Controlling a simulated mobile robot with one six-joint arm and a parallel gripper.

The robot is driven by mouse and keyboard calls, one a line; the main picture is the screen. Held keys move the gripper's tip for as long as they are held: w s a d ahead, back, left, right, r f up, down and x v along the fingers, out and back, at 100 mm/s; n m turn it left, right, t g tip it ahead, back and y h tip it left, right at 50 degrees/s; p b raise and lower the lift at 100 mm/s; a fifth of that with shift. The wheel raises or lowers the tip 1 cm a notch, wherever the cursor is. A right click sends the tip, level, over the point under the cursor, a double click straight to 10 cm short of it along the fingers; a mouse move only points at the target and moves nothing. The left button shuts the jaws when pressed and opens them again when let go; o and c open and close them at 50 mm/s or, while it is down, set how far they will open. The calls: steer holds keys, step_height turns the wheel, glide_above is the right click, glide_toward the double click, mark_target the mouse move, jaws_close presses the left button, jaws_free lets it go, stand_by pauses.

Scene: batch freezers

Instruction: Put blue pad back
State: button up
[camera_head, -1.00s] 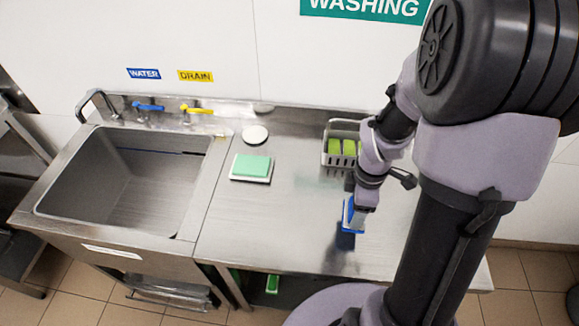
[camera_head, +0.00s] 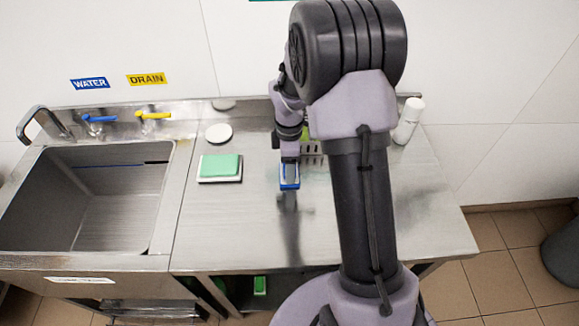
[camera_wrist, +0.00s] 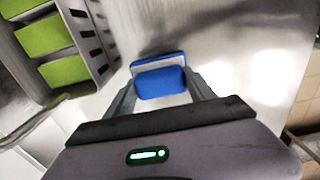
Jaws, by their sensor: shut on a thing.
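The blue pad (camera_head: 289,182) is held at the end of my arm, above the steel counter. In the wrist view the blue pad (camera_wrist: 161,82) sits between both fingers of my gripper (camera_wrist: 160,88), which is shut on it. A pale edge shows along the pad's far side. A grey slotted holder (camera_wrist: 91,38) with green pads (camera_wrist: 52,48) inside is at the upper left of the wrist view, apart from the held pad. In the head view my arm mostly hides this holder (camera_head: 313,148).
A green pad on a white base (camera_head: 220,167) and a white round disc (camera_head: 218,132) lie left of my gripper. The sink (camera_head: 85,200) is further left. A white bottle (camera_head: 408,120) stands at the back right. The counter's front right (camera_head: 410,225) is clear.

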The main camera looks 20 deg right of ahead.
steer(key=shift+r, duration=0.15)
steer(key=o, duration=1.3)
